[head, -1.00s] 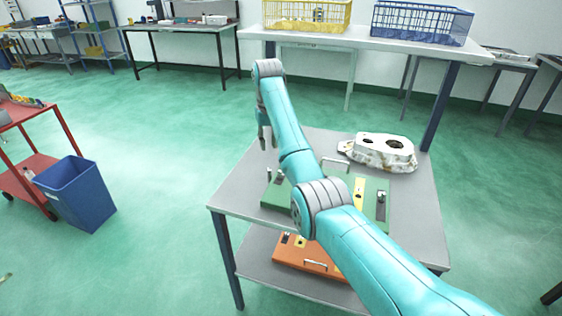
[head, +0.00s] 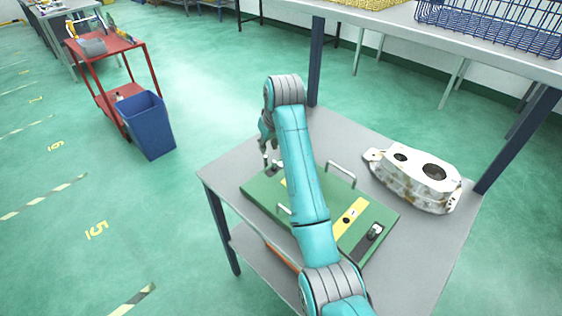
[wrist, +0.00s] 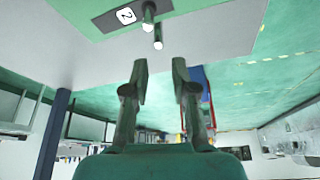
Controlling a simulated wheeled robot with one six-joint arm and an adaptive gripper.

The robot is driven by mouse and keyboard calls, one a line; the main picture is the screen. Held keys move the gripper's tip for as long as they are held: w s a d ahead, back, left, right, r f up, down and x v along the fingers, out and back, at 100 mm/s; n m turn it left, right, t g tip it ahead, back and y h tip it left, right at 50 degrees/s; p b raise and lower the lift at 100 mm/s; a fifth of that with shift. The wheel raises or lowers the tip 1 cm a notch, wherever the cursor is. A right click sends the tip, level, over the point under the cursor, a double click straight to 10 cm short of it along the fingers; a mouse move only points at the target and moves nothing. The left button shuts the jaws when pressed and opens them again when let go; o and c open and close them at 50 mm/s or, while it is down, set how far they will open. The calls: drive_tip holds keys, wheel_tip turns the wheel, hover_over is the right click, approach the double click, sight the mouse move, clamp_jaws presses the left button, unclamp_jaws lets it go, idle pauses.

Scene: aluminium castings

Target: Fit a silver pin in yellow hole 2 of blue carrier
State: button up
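A green carrier (head: 258,192) lies on the grey table, with a yellow strip (head: 348,217), dark strips and metal handles. No blue carrier is in view. Small silver pins (head: 276,165) stand at its far left corner; in the wrist view two silver pins (wrist: 158,40) show at a dark plate (wrist: 205,28) with a white label 2. My gripper (head: 266,148) hangs just above that corner, beside the pins. In the wrist view its two fingers (wrist: 159,82) are apart with nothing between them, and the pins are past the fingertips. My arm hides the carrier's middle.
A pale metal casting (head: 418,182) with dark holes sits at the table's right. An orange item (head: 283,257) shows partly on the lower shelf. A blue bin (head: 148,125) and red cart (head: 112,47) stand left. A blue wire basket (head: 490,28) is on the bench behind.

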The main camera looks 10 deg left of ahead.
sight(266, 156)
drive_tip(key=x, duration=0.2)
drive_tip(key=shift+w+f, duration=0.15)
drive_tip(key=shift+f, duration=0.15)
drive_tip(key=shift+x, duration=3.15)
clamp_jaws()
